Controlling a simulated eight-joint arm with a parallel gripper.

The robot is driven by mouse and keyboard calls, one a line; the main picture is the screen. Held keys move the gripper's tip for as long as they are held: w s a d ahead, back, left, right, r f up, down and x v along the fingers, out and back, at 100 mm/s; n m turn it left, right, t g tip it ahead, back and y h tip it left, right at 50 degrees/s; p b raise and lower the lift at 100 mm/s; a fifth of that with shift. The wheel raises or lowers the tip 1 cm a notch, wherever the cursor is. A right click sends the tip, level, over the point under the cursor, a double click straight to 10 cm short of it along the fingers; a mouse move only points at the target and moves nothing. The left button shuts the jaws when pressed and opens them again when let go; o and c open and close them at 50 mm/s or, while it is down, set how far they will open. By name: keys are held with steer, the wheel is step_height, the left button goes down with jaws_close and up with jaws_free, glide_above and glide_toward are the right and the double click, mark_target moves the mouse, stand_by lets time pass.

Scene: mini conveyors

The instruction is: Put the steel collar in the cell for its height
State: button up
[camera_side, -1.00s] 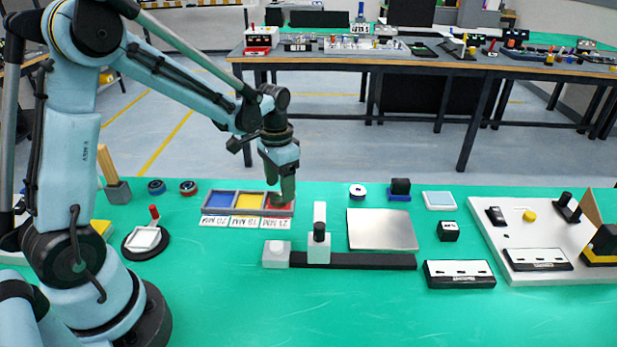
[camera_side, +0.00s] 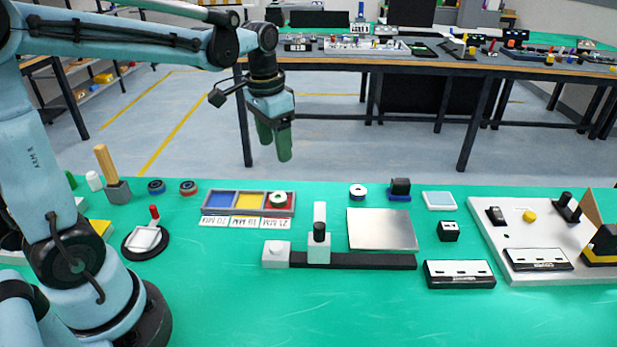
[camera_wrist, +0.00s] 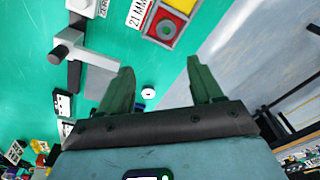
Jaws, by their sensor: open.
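The steel collar (camera_side: 278,194), a pale ring with a greenish centre, sits in the red cell of the three-cell tray (camera_side: 292,211). The wrist view also shows the collar (camera_wrist: 159,29) inside the red cell, beside the label reading 21 MM. The blue (camera_side: 222,200) and yellow (camera_side: 248,202) cells are empty. My gripper (camera_side: 275,145) is raised well above and behind the tray, apart from the collar. Its green fingers are spread with nothing between them, as the wrist view (camera_wrist: 160,75) also shows.
A slide gauge with a black rail (camera_side: 365,261) and a metal plate (camera_side: 383,229) stand right of and in front of the tray. A white ring (camera_side: 358,191) lies behind the plate. Dark rings (camera_side: 188,187) and a wooden-handled block (camera_side: 118,192) are left. The front mat is clear.

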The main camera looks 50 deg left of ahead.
steer(key=s+d+f+n+t, duration=0.1)
steer(key=s+d+t, duration=0.5)
steer(key=s, duration=0.2)
steer(key=shift+s+d+f+n, duration=0.2)
steer(key=shift+d+f+n, duration=0.05)
steer(key=shift+f+n, duration=0.05)
